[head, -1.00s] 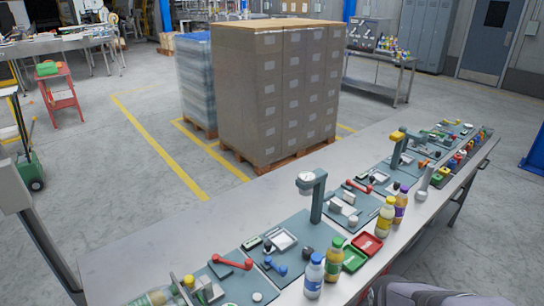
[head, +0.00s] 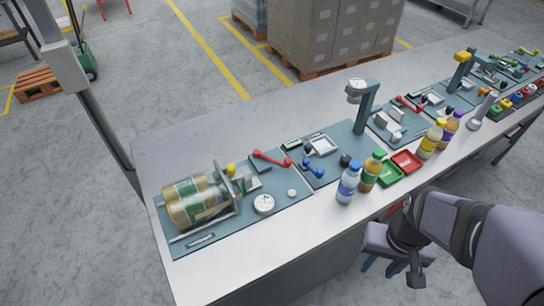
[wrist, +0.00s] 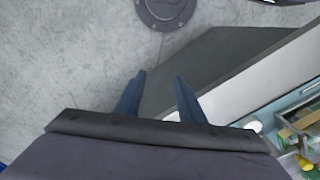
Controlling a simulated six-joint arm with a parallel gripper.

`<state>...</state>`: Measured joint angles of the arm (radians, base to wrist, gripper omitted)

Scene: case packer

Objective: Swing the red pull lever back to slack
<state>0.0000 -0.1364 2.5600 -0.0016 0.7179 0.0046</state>
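A red lever (head: 271,158) with a ball knob lies on the nearest teal panel (head: 222,240), to the right of the bundle of bottles (head: 195,200). A second, similar red lever (head: 409,104) shows on a panel further right, so I cannot tell from looks alone which one the task names.
A white dial (head: 263,204) stands near the bundle. Blue-capped (head: 348,183) and green-capped (head: 371,172) bottles, a green tray (head: 388,173) and a red tray (head: 406,160) line the front edge. A gauge post (head: 366,105) rises behind them. The bench's back strip (head: 210,137) is clear.

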